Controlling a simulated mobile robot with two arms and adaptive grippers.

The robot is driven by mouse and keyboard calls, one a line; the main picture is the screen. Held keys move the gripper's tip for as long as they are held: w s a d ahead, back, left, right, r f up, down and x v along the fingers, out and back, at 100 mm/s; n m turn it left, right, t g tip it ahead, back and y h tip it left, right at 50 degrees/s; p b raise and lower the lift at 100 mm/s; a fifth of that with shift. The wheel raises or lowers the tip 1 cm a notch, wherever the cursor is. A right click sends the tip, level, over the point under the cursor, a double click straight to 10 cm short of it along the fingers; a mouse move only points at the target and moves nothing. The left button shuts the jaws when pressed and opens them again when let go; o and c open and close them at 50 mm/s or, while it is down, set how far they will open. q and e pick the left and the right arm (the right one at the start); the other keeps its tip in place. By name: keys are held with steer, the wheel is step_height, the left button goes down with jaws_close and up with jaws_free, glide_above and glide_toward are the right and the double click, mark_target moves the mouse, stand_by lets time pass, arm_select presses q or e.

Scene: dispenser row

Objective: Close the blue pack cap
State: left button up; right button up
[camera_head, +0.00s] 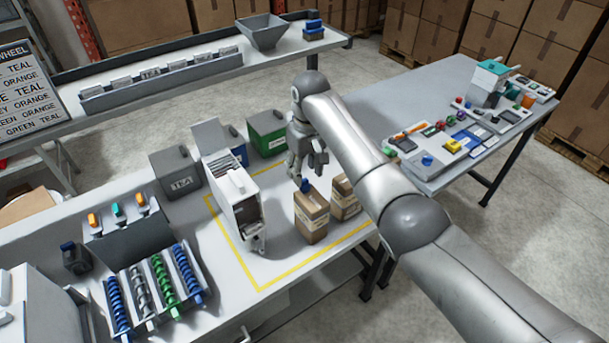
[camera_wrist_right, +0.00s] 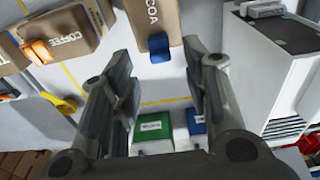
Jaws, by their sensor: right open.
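A brown pack marked COCOA (camera_wrist_right: 150,18) has a blue cap (camera_wrist_right: 160,49) at its top end. In the head view this pack (camera_head: 311,222) stands upright on the table, with its blue cap (camera_head: 306,185) on top. My right gripper (camera_head: 309,172) is just above the cap, pointing down. In the right wrist view the fingers (camera_wrist_right: 158,68) are spread apart, with the cap between and slightly beyond them in the picture. I see no contact with the cap. I cannot tell whether the cap is fully closed. My left gripper is not in view.
A second brown pack (camera_head: 345,198), marked COFFEE, with an orange cap (camera_wrist_right: 38,50), stands close beside it. A white dispenser (camera_head: 238,205) is to the left. Green (camera_head: 266,133) and grey (camera_head: 176,173) bins stand behind. Yellow tape (camera_head: 322,257) outlines the area; bare table lies in front.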

mark_target(307, 187)
step_height(307, 187, up, 9)
steer(key=shift+s+d+f, duration=0.15)
steer(key=shift+s+d, duration=0.05)
steer(key=shift+s, duration=0.1)
stand_by(0.4)
